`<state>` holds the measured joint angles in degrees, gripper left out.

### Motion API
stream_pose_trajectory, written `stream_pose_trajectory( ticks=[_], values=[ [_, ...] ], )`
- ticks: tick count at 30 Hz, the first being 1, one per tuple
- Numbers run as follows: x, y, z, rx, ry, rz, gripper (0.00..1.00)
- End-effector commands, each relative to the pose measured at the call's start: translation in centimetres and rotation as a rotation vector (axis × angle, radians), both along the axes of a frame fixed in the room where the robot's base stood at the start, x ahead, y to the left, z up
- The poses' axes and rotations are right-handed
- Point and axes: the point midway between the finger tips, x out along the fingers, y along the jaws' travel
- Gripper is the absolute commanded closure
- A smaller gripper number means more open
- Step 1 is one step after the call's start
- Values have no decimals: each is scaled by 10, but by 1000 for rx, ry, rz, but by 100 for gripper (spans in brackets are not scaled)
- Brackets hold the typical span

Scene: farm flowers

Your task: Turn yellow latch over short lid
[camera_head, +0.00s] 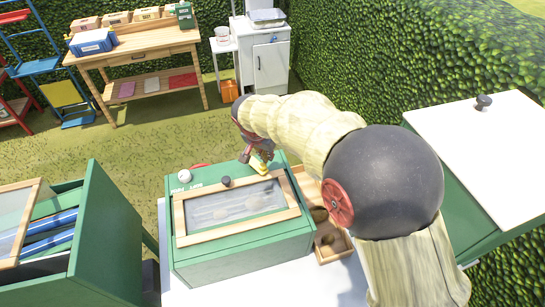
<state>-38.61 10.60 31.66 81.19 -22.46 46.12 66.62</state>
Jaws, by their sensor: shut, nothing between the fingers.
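A green box (245,248) stands on a white surface in the middle of the view. A lid with a light wooden frame and a clear pane (237,237) lies flat on its top. The yellow latch (262,165) shows as a small yellow piece at the back right of the box top, by the lid's far corner. My gripper (246,155) is beside the latch, just to its left and above it. It is shut with nothing held. Whether it touches the latch I cannot tell. My arm comes from the right and hides part of the area behind the latch.
A dark knob (226,181) and a white round piece (184,176) sit at the box's back edge. A wooden tray (335,252) with brown items is at its right. Another green box (105,235) stands open at left; a white-topped cabinet (490,140) stands at right.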

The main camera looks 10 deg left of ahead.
Motion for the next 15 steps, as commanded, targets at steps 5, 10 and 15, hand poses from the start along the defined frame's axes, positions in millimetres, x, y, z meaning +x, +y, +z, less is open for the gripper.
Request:
stream_pose_trajectory(
  ticks=[5,10,15],
  values=[
    [-9,3,-2,-1,-1,-146,100],
    [-10,3,1,1,-1,-179,100],
    [-10,3,1,0,-1,-178,100]
  ],
)
